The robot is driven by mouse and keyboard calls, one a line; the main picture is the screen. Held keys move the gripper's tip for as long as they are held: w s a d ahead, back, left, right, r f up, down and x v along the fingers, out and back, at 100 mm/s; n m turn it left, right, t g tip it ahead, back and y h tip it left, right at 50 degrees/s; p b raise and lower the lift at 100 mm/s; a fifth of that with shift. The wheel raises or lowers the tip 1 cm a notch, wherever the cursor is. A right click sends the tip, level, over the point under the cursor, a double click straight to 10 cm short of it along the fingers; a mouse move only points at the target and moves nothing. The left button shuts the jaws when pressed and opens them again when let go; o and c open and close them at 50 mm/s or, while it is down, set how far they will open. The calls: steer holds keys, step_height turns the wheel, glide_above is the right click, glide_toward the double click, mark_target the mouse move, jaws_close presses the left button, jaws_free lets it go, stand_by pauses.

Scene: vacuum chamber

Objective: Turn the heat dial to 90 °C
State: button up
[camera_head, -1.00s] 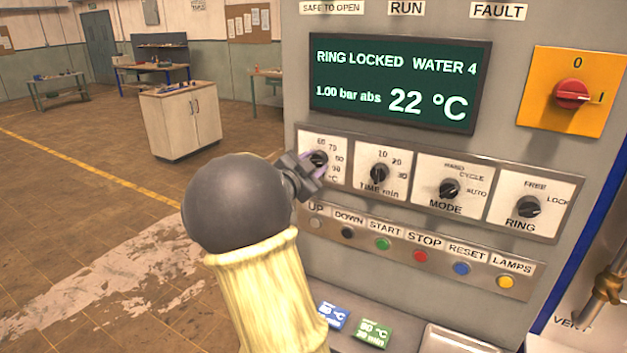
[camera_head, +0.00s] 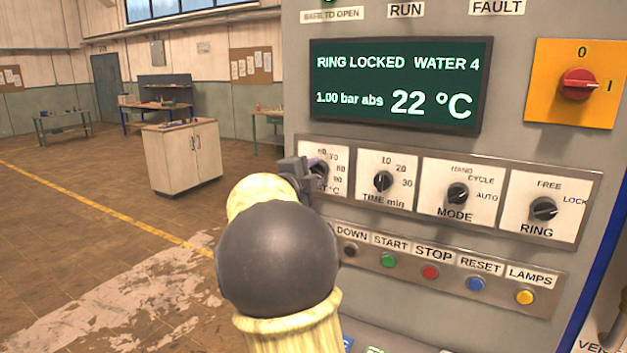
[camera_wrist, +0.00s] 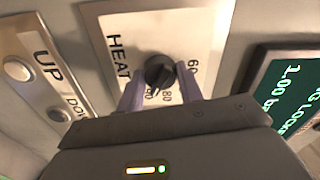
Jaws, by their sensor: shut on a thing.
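The heat dial (camera_head: 319,171) is a small black knob on a white plate at the left end of the dial row. It also shows in the wrist view (camera_wrist: 158,70), with printed numbers around it. My gripper (camera_head: 309,176) is at this dial. The knob's pointed end seems to face the 80 and 90 marks; the exact setting cannot be told. The fingers hide part of the scale. The green display (camera_head: 397,86) reads 22 °C, RING LOCKED, WATER 4, 1.00 bar abs.
To the right sit the time dial (camera_head: 383,181), mode dial (camera_head: 457,194) and ring dial (camera_head: 543,208). Below is a strip of coloured push buttons (camera_head: 430,272), close to my arm. A red switch (camera_head: 578,85) on yellow is at upper right. Open floor lies left.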

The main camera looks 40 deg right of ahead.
stand_by(0.3)
steer(key=o, duration=1)
steer(key=b+v, duration=0.2)
steer(key=v, duration=1.5)
steer(key=shift+a+b, duration=0.2)
steer(key=shift+b, duration=0.2)
